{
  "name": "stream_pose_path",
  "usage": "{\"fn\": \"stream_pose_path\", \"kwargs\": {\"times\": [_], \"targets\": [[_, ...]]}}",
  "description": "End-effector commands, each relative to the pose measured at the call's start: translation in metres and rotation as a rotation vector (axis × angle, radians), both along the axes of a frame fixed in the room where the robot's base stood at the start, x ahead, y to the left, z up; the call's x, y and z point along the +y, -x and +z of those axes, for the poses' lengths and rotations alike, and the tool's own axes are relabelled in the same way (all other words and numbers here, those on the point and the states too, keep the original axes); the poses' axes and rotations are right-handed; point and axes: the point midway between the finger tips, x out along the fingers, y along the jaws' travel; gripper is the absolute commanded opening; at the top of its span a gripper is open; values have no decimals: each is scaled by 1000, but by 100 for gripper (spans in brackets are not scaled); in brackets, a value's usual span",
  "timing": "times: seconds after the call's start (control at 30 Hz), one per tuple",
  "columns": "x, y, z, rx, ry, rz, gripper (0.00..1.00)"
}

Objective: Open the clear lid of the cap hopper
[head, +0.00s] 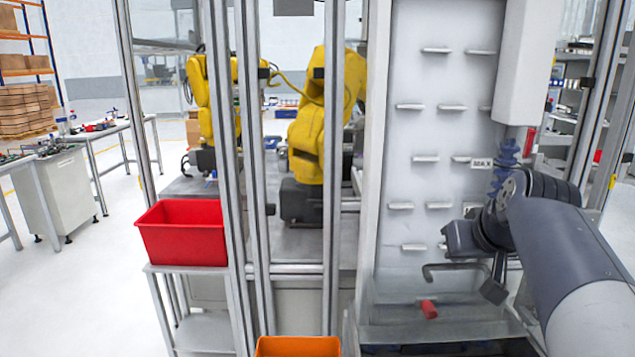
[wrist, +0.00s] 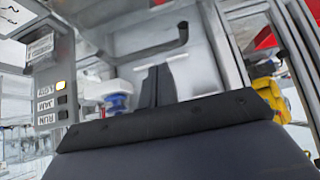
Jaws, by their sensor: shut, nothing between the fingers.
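The cap hopper stands at the foot of the tall white ledged panel. Its clear lid (head: 455,305) appears down, with a dark bar handle (head: 450,266) across it. The handle also shows in the wrist view (wrist: 150,48), beyond the fingers. My gripper (head: 494,289) is at the right end of the handle, fingers pointing down. In the wrist view my two dark fingers (wrist: 157,86) are together with nothing between them. They look apart from the handle, though the exact gap is unclear. A small red piece (head: 428,309) shows at the lid's lower part.
Metal frame posts (head: 333,180) stand left of the panel, with yellow robot arms (head: 322,125) behind. A red bin (head: 183,233) sits on a stand at left; an orange bin (head: 298,346) is at the front. A button panel (wrist: 55,85) shows in the wrist view.

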Motion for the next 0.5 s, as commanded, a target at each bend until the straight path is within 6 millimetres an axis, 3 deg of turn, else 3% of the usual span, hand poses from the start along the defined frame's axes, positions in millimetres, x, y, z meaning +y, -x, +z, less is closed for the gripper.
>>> {"fn": "stream_pose_path", "kwargs": {"times": [0.1,0.3,0.5], "targets": [[0,-16,-20,6,-2,1,0],[0,-37,-41,3,-1,1,0],[0,-38,-38,32,-1,1,0]]}}
